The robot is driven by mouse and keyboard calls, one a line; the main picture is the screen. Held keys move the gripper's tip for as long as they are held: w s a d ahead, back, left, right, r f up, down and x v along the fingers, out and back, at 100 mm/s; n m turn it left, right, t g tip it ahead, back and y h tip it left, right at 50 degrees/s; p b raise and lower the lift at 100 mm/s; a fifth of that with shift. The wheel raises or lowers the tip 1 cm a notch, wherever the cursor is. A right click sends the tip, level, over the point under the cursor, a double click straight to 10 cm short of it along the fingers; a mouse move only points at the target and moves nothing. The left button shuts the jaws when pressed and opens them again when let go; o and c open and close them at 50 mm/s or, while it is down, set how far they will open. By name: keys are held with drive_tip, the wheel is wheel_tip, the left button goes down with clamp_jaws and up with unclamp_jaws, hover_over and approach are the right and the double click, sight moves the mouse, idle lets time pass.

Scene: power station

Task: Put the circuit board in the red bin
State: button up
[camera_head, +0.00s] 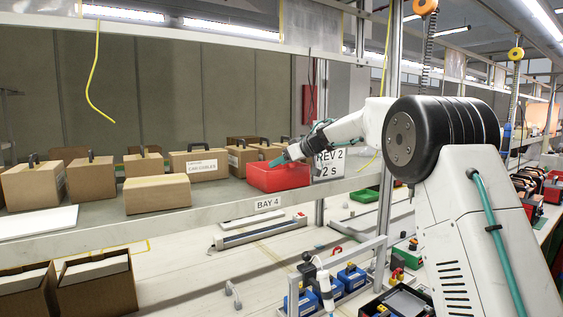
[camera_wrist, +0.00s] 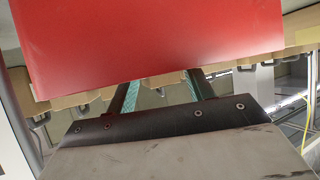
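The red bin (camera_head: 278,178) sits on the shelf at the middle of the head view. Its red wall also fills the upper part of the wrist view (camera_wrist: 150,40). My gripper (camera_head: 279,151) reaches in from the right at the bin's rim, with its teal-lined fingers apart. In the wrist view both fingers pass behind the red wall's edge, so their tips are hidden. No circuit board can be made out; the inside of the bin is hidden.
Cardboard boxes stand along the shelf (camera_head: 90,230) left of the bin, including a closed one (camera_head: 157,194) near the front edge. A "REV 2" sign (camera_head: 329,165) and an upright post stand just right of the bin. Blue bins (camera_head: 352,278) are on the bench below.

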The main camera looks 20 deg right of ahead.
drive_tip(key=shift+r, duration=0.2)
drive_tip(key=v, duration=1.2)
drive_tip(key=shift+r, duration=0.35)
drive_tip(key=shift+r, duration=0.1)
drive_tip(key=s+d+r+m+t+h, duration=0.2)
drive_tip(key=s+r+m+t+h, duration=0.5)
drive_tip(key=s+r, duration=0.25)
drive_tip(key=s+d+f+m+g+h, duration=0.1)
drive_tip(key=s+f+m+g+h, duration=0.2)
drive_tip(key=s+f, duration=0.75)
drive_tip(key=s+d+f+m+g+h, duration=0.15)
drive_tip(key=s+f+g, duration=0.45)
drive_tip(key=s, duration=0.7)
drive_tip(key=s+a+f+n+g+y, duration=0.1)
drive_tip(key=s+a+f+g+y, duration=0.1)
drive_tip(key=s+f, duration=0.5)
drive_tip(key=s+a+f+n+g+y, duration=0.1)
drive_tip(key=s+a+f+g, duration=0.3)
drive_tip(key=s, duration=1)
drive_tip(key=a+f+n, duration=0.1)
drive_tip(key=a+f, duration=0.2)
drive_tip(key=shift+s+f+y, duration=0.15)
drive_tip(key=shift+f+y, duration=0.05)
drive_tip(key=shift+y, duration=0.15)
